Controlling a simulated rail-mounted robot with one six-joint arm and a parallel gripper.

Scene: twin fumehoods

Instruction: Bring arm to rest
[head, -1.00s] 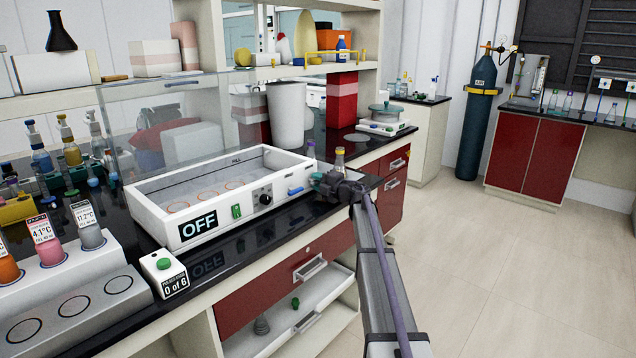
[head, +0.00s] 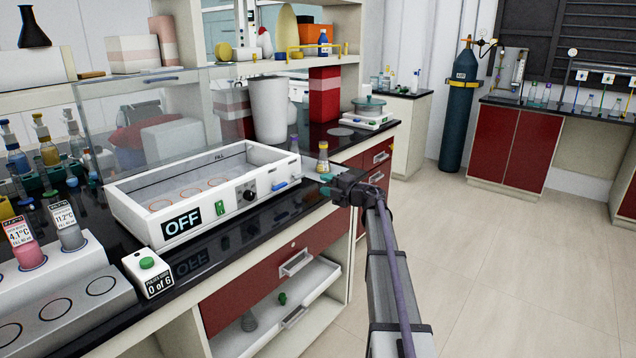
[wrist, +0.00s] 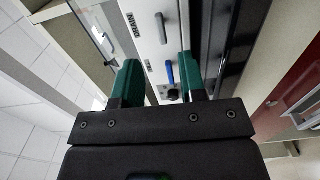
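My arm reaches up from the bottom of the head view. My gripper (head: 328,187) is at its end, over the bench's front edge, just in front of a small yellow-topped bottle (head: 322,158). In the wrist view my gripper (wrist: 160,62) has its two green fingers apart with nothing between them. Beyond the fingers are the white wall of the water bath (wrist: 145,22) and a blue lever (wrist: 169,73).
The white water bath (head: 118,213), its display reading OFF, stands on the black bench left of my gripper. A button box (head: 147,275) reads 0 of 6. Below, a drawer (head: 320,283) stands open. The floor (head: 510,270) at right is clear.

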